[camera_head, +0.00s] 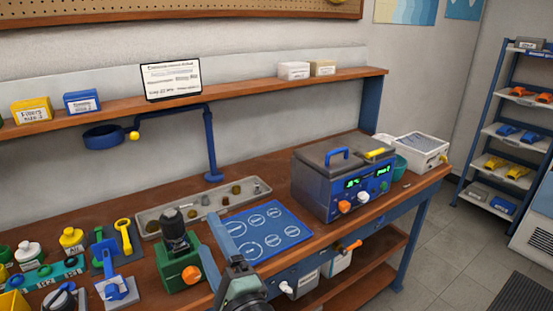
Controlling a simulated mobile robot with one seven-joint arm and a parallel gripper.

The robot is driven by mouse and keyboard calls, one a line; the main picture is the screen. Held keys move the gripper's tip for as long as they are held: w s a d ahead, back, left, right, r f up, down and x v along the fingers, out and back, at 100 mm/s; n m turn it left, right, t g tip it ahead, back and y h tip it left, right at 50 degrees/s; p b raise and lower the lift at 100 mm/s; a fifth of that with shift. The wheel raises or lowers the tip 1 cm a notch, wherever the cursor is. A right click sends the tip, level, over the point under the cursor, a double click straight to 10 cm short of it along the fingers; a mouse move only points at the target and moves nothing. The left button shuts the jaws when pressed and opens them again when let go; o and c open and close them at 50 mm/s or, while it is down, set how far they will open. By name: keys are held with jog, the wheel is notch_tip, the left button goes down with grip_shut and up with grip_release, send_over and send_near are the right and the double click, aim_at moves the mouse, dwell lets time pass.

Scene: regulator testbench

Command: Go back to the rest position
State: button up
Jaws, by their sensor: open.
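My gripper (209,232) reaches in from the bottom middle of the head view. Its two blue-grey fingers are apart, and nothing shows between them. They appear between the green block with the dark cylinder on top (178,243) and the blue mat with white circles (275,240). The near fingers and wrist cover part of the bench's front edge and the mat's left side. I cannot tell how high the fingers are above the bench (280,188).
A blue box with a display (343,180) stands to the right, with a white bin (420,150) behind it. A grey tray of small parts (200,205) lies behind the mat. A blue post with a ring (211,145) rises at the back. Bottles (71,240) and tools crowd the left.

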notch_tip(320, 180, up, 15)
jog(key=d+n+t+h, duration=0.1)
jog(key=d+n+t, duration=0.2)
jog(key=n, duration=0.4)
jog(key=s+d+r+n+t+h+p, duration=0.1)
jog(key=s+d+r+n+t+h, duration=0.1)
jog(key=s+r, duration=0.3)
jog(key=s+d+r+n+t+h, duration=0.3)
jog(key=s+r+h, duration=0.1)
jog(key=r, duration=0.7)
jog(key=s+d+r+n+t+h+p, duration=0.1)
jog(key=s+d+r+n+t+h, duration=0.1)
jog(key=s+r, duration=0.3)
notch_tip(320, 180, up, 4)
jog(key=shift+s+d+f+n+t+h+p, duration=0.15)
jog(key=shift+s+d+n+t+h+p, duration=0.25)
jog(key=shift+n, duration=0.3)
